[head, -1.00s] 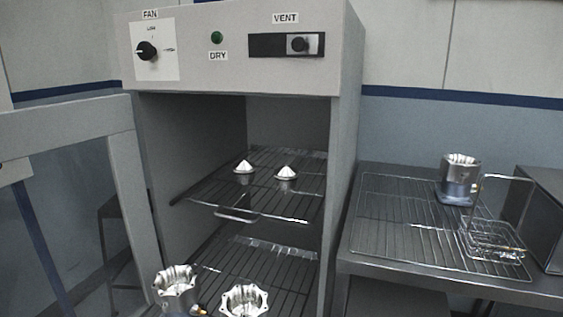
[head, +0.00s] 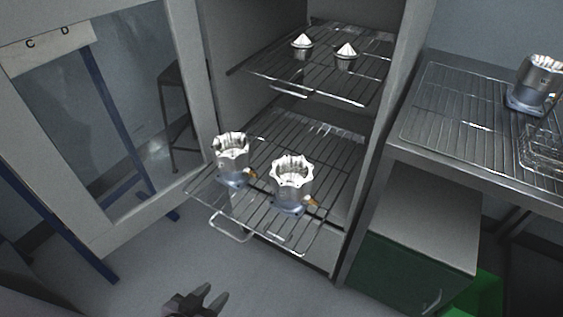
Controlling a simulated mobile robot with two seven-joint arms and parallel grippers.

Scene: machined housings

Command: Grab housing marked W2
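Two metal housings with scalloped open rims stand upright on the lower wire rack (head: 268,236) of the cabinet, which is pulled partly out. One is the left housing (head: 231,152), the other the right housing (head: 292,180). A third housing (head: 536,82) stands on the wire rack on the side table at the right. I cannot read a W2 mark on any of them. My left gripper (head: 207,297) is at the bottom edge, below and in front of the lower rack, fingers apart and empty. My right gripper is not in view.
Two small cone-topped parts, one left (head: 302,44) and one right (head: 346,54), stand on the upper rack (head: 270,72). The open cabinet door (head: 185,60) is at the left. A wire basket (head: 543,150) sits on the side table (head: 470,178). The floor before the cabinet looks clear.

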